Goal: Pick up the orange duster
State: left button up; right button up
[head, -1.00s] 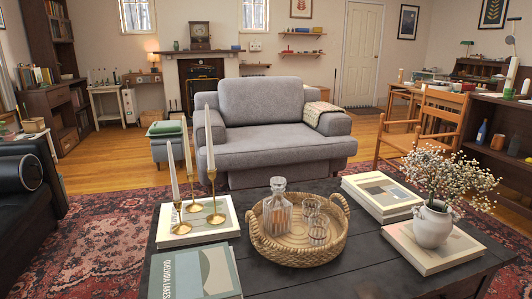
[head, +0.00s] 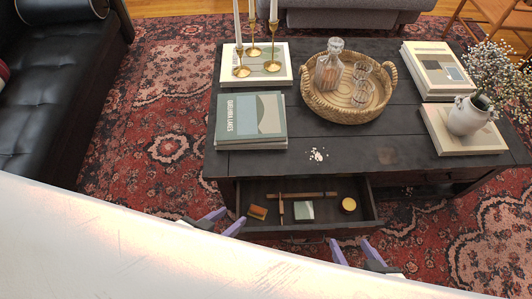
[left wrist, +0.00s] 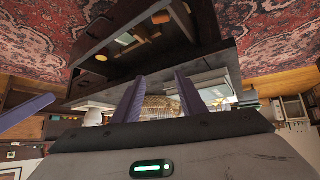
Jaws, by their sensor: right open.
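A small orange-brown block (head: 257,212), which looks like the orange duster, lies in the left part of the open table drawer (head: 300,231). In the left wrist view an orange block (left wrist: 161,17) shows in the drawer near the top edge. My left gripper (head: 226,221) is open and empty, just left of the drawer's front corner and close to the block. Its two purple fingers stand apart in the left wrist view (left wrist: 160,95). My right gripper (head: 354,248) is open and empty in front of the drawer's right half. Both arms are mostly hidden.
The drawer also holds thin wooden sticks (head: 290,195), a green and white box (head: 304,210) and a round yellow tin (head: 348,204). The dark tabletop (head: 375,150) overhangs it, with books (head: 250,120), a basket tray (head: 345,112), candlesticks and white bits. A black sofa (head: 60,85) stands left.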

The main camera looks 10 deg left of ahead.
aim_at(254, 211)
jog(key=z, duration=1)
jog(key=k, duration=0.7)
jog(key=u, duration=1)
jog(key=k, duration=0.55)
jog(key=u, duration=0.2)
jog(key=i, duration=1.1)
jog(key=z, duration=0.8)
